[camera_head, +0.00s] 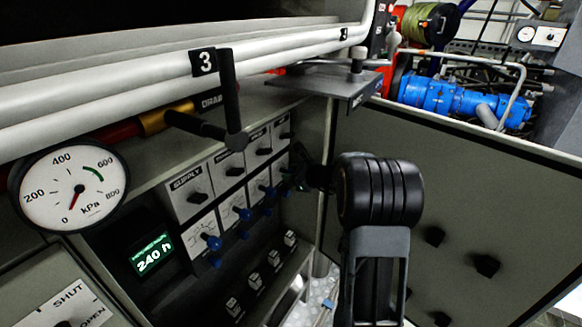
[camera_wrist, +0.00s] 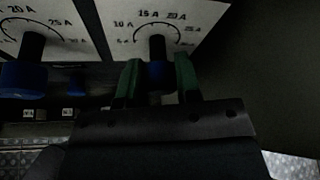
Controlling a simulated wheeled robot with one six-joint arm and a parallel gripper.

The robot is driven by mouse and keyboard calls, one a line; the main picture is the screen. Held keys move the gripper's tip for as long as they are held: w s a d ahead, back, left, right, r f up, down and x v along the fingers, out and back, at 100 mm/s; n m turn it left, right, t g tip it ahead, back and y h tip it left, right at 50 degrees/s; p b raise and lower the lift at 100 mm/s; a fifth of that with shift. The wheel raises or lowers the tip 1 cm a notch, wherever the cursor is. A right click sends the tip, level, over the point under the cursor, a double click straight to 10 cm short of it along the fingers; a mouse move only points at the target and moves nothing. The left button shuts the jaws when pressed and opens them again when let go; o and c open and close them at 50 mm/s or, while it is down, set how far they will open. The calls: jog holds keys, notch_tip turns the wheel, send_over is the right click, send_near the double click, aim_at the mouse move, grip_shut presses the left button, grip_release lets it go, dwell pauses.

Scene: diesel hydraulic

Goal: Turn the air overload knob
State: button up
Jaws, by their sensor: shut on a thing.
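The knob (camera_wrist: 157,46) is black with a blue base and stands in front of a white dial plate (camera_wrist: 190,15) marked 15 A and 20 A in the wrist view. The green fingers of my gripper (camera_wrist: 159,68) lie on either side of the blue part and are shut on it. In the head view my gripper (camera_head: 298,181) is at the right end of the lower row of knobs. My wrist and fingers mostly hide the knob there. The labels near it are too small to read.
A similar knob (camera_wrist: 33,45) stands just left in the wrist view. Several blue knobs (camera_head: 209,240) line the panel, under black switches (camera_head: 198,197). A green display (camera_head: 152,254) reads 240 h. A grey panel (camera_head: 450,200) stands close right; a black lever (camera_head: 230,105) hangs above.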

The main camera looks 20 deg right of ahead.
jog(key=shift+f+m+g+y+p, duration=0.15)
jog(key=shift+m+g+y+p, duration=0.15)
jog(key=shift+p, duration=0.2)
jog(key=o, duration=0.9)
jog(key=shift+s, duration=0.1)
jog(key=shift+s+d+r, duration=0.2)
jog(key=shift+s+r, duration=0.05)
jog(key=v, duration=1.3)
jog(key=shift+s+a, duration=0.1)
jog(key=shift+a, duration=0.05)
jog(key=shift+f, duration=0.1)
